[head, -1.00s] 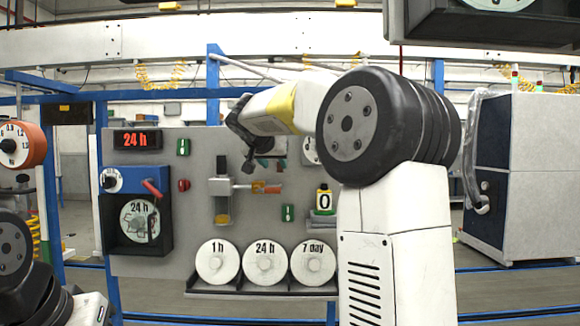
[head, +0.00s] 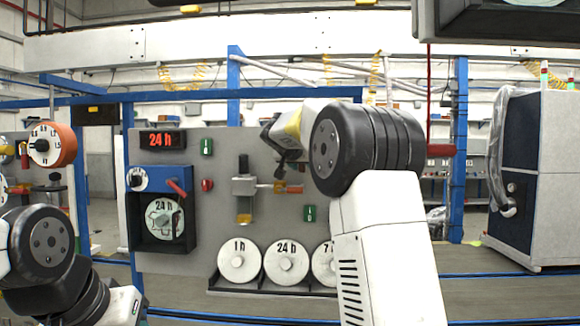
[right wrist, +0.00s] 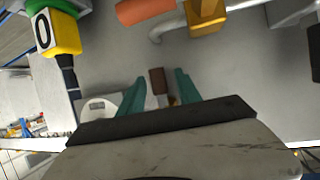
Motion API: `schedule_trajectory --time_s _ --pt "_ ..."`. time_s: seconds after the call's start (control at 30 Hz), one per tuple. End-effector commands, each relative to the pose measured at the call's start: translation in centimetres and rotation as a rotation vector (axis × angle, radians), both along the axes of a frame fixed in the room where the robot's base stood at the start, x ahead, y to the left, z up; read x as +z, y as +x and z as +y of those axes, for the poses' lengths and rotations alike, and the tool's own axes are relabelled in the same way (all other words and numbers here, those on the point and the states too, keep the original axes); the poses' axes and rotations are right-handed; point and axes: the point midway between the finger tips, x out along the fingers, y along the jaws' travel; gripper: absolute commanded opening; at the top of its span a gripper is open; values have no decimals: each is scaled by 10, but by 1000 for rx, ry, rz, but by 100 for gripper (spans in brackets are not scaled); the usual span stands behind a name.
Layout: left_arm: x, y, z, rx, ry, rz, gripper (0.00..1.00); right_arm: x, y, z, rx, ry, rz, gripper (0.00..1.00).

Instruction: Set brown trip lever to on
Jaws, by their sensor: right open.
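The brown trip lever (right wrist: 157,82) shows in the right wrist view as a short brown handle on the grey panel. It stands between the two teal fingers of my right gripper (right wrist: 159,77), which are open with a gap on each side of it. I cannot tell whether they touch it. In the head view, my right gripper (head: 281,167) is small and dark in front of the panel (head: 222,150), and the lever cannot be made out there. My left arm shows at the lower left of the head view, but its gripper is out of sight.
An orange valve part (head: 280,187) with a red handle is just below my right gripper. A yellow block marked 0 (right wrist: 62,35) is at the upper left of the wrist view. A blue box (head: 160,180) is left.

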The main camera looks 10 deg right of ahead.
Motion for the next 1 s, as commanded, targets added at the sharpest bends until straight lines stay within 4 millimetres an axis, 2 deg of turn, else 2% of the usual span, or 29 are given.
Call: schedule_trajectory --time_s 0.03,0.23,1.0 --pt "0 0 0 0 0 0 41 0 0 0 0 0 0 39" --pt "0 0 0 0 0 0 41 0 0 0 0 0 0 0" --pt "0 0 0 0 0 0 41 0 0 0 0 0 0 0"
